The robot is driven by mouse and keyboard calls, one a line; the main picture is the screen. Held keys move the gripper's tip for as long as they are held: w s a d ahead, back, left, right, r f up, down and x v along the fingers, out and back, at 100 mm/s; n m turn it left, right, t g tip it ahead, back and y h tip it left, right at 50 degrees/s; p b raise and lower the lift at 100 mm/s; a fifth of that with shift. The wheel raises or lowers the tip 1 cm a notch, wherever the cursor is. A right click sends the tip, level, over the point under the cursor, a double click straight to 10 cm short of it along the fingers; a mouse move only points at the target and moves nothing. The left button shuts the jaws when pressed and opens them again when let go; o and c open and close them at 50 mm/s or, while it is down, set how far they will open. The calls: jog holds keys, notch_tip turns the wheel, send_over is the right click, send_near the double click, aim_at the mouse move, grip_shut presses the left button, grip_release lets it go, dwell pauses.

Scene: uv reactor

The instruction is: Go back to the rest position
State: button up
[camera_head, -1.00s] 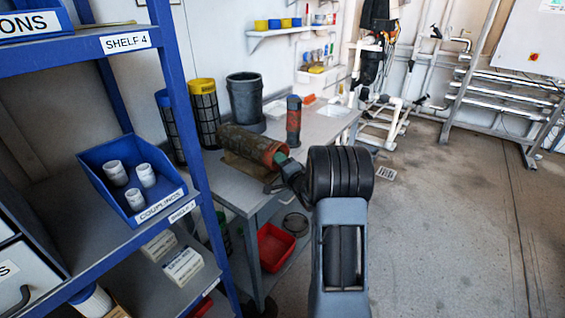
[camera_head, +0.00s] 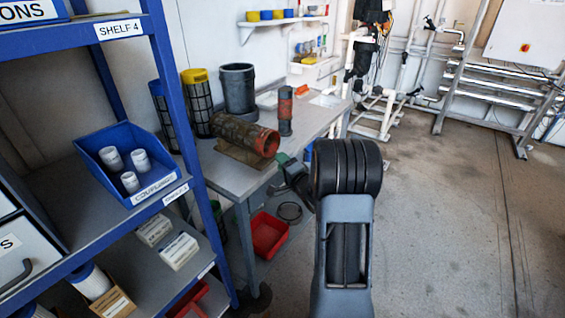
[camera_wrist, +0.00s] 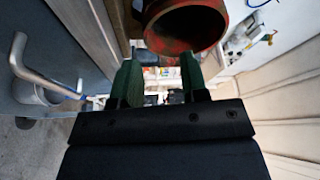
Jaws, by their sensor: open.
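My gripper (camera_wrist: 162,88) is open and empty in the wrist view, its two green fingers apart with background showing between them. In the head view my gripper (camera_head: 285,160) shows partly beside the front edge of the workbench, partly hidden by my arm. A rusty cylinder with an orange-red open end (camera_head: 247,137) lies on a stand on the bench, just left of and above my gripper. Its open red end (camera_wrist: 187,25) fills the top of the wrist view, apart from the fingers.
The grey workbench (camera_head: 222,172) stands along the wall. Blue shelving (camera_head: 185,130) with a bin of couplings (camera_head: 82,147) is close on the left. A red tray (camera_head: 268,236) sits under the bench. Open floor (camera_head: 445,230) lies to the right.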

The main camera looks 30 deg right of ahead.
jog(key=shift+s+d, duration=0.1)
jog(key=shift+d, duration=0.15)
dwell(0.3)
